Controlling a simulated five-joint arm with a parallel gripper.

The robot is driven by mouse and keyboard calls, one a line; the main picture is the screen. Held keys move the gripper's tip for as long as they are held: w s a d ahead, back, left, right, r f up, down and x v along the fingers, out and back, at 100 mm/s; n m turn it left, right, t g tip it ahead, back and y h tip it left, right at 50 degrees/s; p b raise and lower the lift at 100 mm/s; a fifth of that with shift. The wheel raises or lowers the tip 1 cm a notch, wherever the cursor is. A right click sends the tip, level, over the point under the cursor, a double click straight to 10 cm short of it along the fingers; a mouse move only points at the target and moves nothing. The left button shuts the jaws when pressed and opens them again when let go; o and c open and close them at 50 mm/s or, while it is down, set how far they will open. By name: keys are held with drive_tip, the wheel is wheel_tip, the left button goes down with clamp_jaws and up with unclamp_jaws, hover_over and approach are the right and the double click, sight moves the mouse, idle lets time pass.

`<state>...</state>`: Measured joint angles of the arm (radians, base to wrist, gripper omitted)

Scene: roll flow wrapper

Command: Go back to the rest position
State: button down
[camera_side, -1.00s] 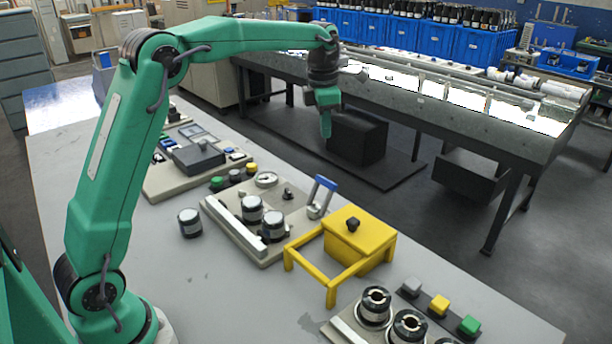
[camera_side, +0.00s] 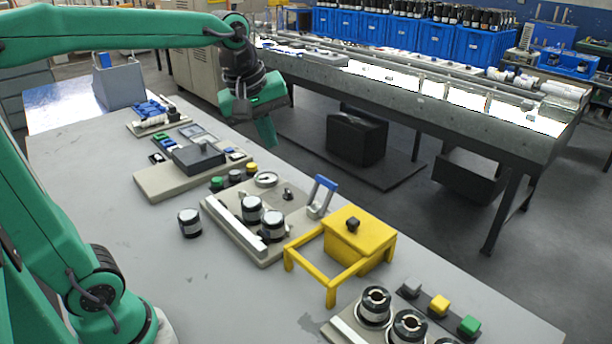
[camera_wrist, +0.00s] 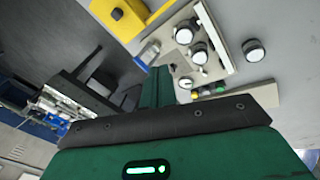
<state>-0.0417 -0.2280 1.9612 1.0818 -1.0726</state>
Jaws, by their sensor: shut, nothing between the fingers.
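My green gripper (camera_side: 266,128) hangs in the air above the far edge of the grey bench, fingers pointing down and a little to the right. Its fingers are shut with nothing between them and touch nothing. In the wrist view the shut fingers (camera_wrist: 157,90) point toward the bench, with the roll station (camera_wrist: 205,45) beyond them to the right. My arm is bent, with its forearm reaching across the upper left of the side view.
On the bench stand a control panel (camera_side: 160,178), a roll station with a blue-handled lever (camera_side: 322,190), a loose roll (camera_side: 190,222), a yellow guard frame (camera_side: 330,272) and several spools at the front right. The bench's left front is clear.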

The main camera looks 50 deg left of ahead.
drive_tip(key=s+f+m+t, duration=0.1)
drive_tip(key=s+f+m, duration=0.2)
drive_tip(key=s+m, duration=0.3)
drive_tip(key=s+d+f+m, duration=0.1)
drive_tip(key=s+f+m, duration=0.2)
drive_tip(key=s+m, duration=0.3)
drive_tip(key=shift+s+d+m+t, duration=0.25)
drive_tip(key=shift+s+m+t, duration=0.15)
drive_tip(key=shift+s, duration=0.2)
drive_tip(key=shift+w, duration=0.1)
idle(2.8)
